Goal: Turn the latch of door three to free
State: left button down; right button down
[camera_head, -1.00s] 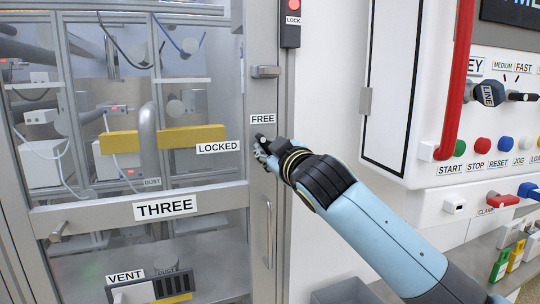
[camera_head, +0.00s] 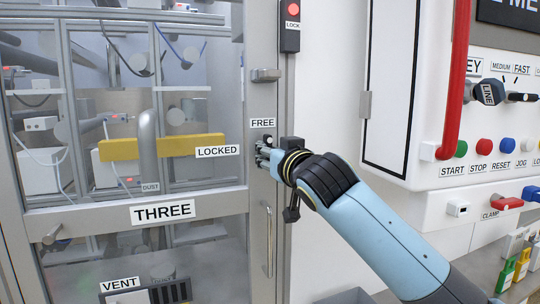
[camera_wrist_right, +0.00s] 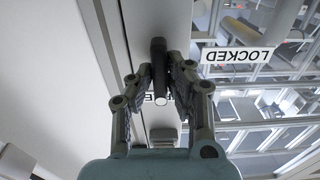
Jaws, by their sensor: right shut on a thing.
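Door three (camera_head: 124,226) is a grey-framed glazed door with a THREE label. Its dark latch (camera_wrist_right: 158,52) is between the fingers of my right gripper (camera_wrist_right: 162,78), which is shut on it. In the wrist view the latch runs up and down the picture, its pale end over the partly hidden FREE label. In the head view my right gripper (camera_head: 265,155) covers most of the latch, and a black end shows just below the FREE label (camera_head: 263,123). The LOCKED label (camera_head: 217,151) is to the left. My left gripper is not in view.
A vertical door handle (camera_head: 268,240) hangs below the latch. A LOCK box (camera_head: 291,25) with a red lamp is above. A red bar (camera_head: 456,80) and a button panel (camera_head: 500,146) stand to the right. White wall lies between.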

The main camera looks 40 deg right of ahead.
jog(key=shift+f, duration=0.1)
dwell(0.3)
jog(key=c, duration=1.3)
grip_release()
jog(key=v, duration=1.2)
jog(key=shift+d, duration=0.1)
